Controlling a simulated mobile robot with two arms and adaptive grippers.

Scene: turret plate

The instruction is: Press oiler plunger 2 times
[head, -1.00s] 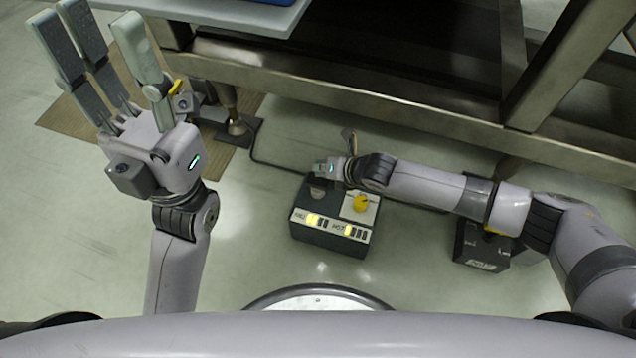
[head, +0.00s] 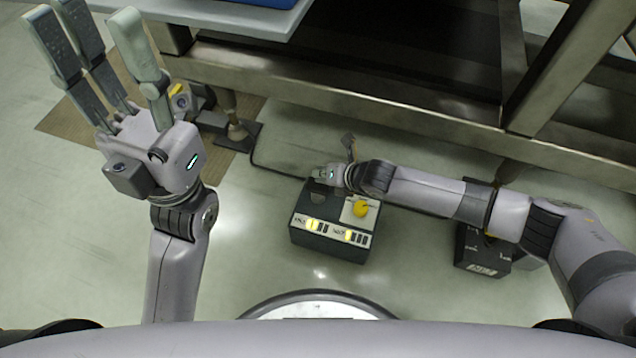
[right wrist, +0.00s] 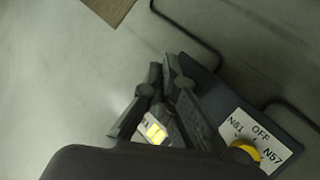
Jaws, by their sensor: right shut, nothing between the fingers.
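A dark box (head: 325,243) stands on the floor, with a yellow knob (head: 360,208) on a white label plate and two small lit yellow windows on its front. My right gripper (head: 322,172) is shut and empty, just above or at the box's back left top. A dark round part (head: 321,190) shows under it; I cannot tell whether they touch or whether it is the oiler plunger. The right wrist view shows the shut fingers (right wrist: 157,82) over the box beside the yellow knob (right wrist: 244,150). My left gripper (head: 97,22) is open and empty, raised at the left.
A metal bench frame (head: 390,108) runs behind the box, with its foot (head: 238,131) at the left. A dark cable (head: 270,168) lies on the floor behind the box. A second black box (head: 482,255) stands under my right forearm. The floor left of the box is clear.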

